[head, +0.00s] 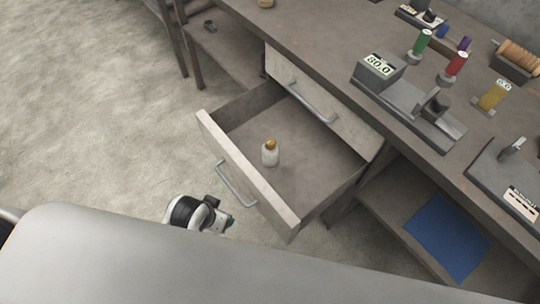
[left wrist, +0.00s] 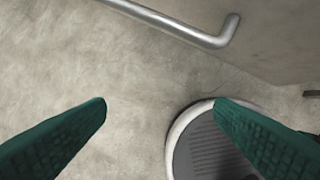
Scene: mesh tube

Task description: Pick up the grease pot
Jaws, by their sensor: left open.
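A small pot (head: 270,153) with a whitish body and a gold-brown cap stands upright inside the open drawer (head: 325,178); I take it for the grease pot. My left gripper (head: 230,220) is outside the drawer, just in front of its front panel and below the bar handle in the head view. The pot does not show in the left wrist view. My right gripper is not in view.
The drawer's front panel (head: 246,172) and metal handle (head: 236,184) stand between my left gripper and the pot; the handle also shows in the left wrist view (left wrist: 190,30). The bench top (head: 325,45) holds spools and devices. A blue sheet (head: 447,237) lies on a lower shelf.

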